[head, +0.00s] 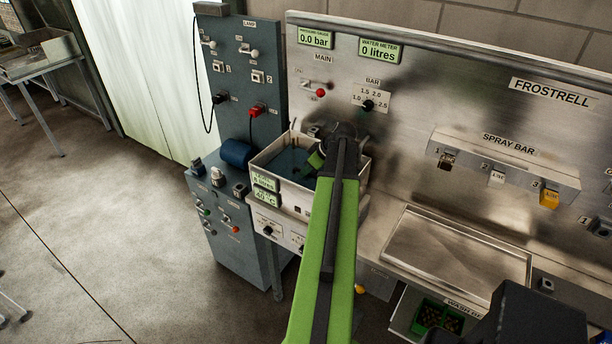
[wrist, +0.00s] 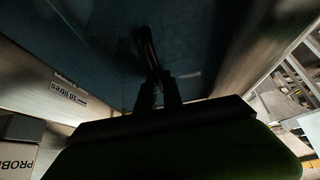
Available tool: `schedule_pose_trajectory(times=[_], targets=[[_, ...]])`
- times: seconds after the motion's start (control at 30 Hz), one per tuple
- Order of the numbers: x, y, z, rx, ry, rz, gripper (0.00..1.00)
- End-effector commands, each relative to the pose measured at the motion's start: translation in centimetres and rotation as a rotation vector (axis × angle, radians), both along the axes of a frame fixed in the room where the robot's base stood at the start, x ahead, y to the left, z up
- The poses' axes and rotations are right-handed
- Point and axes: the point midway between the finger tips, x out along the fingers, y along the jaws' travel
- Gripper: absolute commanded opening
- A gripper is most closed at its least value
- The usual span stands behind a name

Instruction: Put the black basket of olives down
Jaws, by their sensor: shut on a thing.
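In the wrist view my gripper (wrist: 158,92) is shut on a thin dark curved piece (wrist: 149,48), which looks like the handle of the black basket. The basket's body and any olives in it cannot be made out in the dark picture. In the head view my green arm reaches over the open metal tank (head: 267,157), which holds dark bluish water (head: 290,160). My wrist is at the tank and hides its right part, so the basket does not show there.
A shallow steel tray (head: 460,250) lies on the bench right of my arm, clear and empty. A green crate (head: 437,318) with dark contents sits below it. A control panel (head: 245,75) stands left of the tank, and the spray bar (head: 505,165) is on the back wall.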

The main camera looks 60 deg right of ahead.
Motion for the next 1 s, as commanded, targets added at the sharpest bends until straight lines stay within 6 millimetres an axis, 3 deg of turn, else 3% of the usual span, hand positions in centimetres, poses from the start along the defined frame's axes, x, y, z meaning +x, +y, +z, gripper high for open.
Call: schedule_pose_trajectory(times=[0.17, 0.2, 0.37, 0.73, 1.0], targets=[[0.0, 0.0, -0.3, 0.001, -0.001, -0.001, 0.00], [0.0, 0.0, -0.3, 0.000, 0.000, 0.000, 0.13], [0.0, 0.0, -0.2, 0.001, 0.000, -0.001, 0.32], [-0.1, -0.1, 0.2, 0.000, 0.000, -0.001, 0.32], [-2.3, 0.0, 4.4, 0.000, 0.000, -0.004, 0.32]])
